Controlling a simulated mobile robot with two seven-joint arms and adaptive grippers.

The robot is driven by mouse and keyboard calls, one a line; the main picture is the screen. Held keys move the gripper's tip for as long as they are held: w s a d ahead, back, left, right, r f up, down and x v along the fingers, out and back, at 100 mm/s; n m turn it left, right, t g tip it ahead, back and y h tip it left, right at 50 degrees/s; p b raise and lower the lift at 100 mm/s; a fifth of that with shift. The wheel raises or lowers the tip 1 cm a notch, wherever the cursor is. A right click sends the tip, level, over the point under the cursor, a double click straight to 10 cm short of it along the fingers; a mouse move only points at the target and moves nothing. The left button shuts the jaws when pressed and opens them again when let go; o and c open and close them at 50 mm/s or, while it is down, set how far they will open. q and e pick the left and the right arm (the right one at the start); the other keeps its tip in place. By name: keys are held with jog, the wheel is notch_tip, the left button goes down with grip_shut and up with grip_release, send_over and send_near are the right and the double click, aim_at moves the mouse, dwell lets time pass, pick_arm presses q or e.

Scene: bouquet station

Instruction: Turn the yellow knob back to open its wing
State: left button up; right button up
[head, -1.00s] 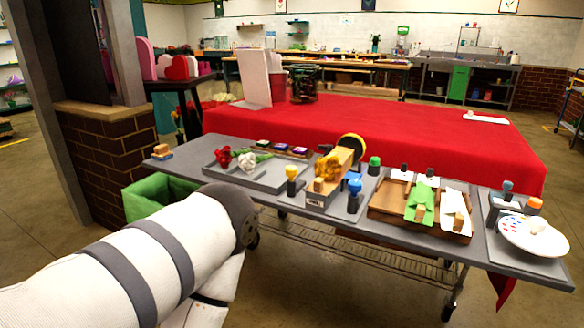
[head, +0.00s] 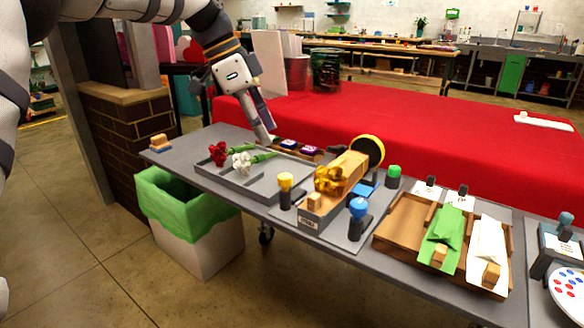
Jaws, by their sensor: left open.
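The yellow knob (head: 286,181) sits on a short dark post in the middle of the grey table, left of a wooden box with gold ribbon (head: 328,178). A blue knob (head: 358,208) on a similar post stands right of that box. I cannot tell which part is the yellow knob's wing. My left gripper (head: 263,136) comes down from the upper left and points at the back edge of the grey tray. It is open, apart from the yellow knob, behind and left of it in the picture. My right gripper is not in view.
A grey tray (head: 225,178) holds a red and a white flower. A black and yellow disc (head: 368,150) stands behind the box. A wooden tray (head: 395,238) with green and white wraps lies to the right. A green-lined bin (head: 165,200) stands at the left front.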

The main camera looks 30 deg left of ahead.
aim_at(284, 176)
pick_arm(q)
jog(key=x, duration=0.7)
jog(key=s+x, duration=0.1)
jog(key=x, duration=0.2)
jog(key=shift+w+d+f, duration=0.1)
jog(key=shift+d+f, duration=0.05)
jog(key=shift+f, duration=0.05)
grip_shut()
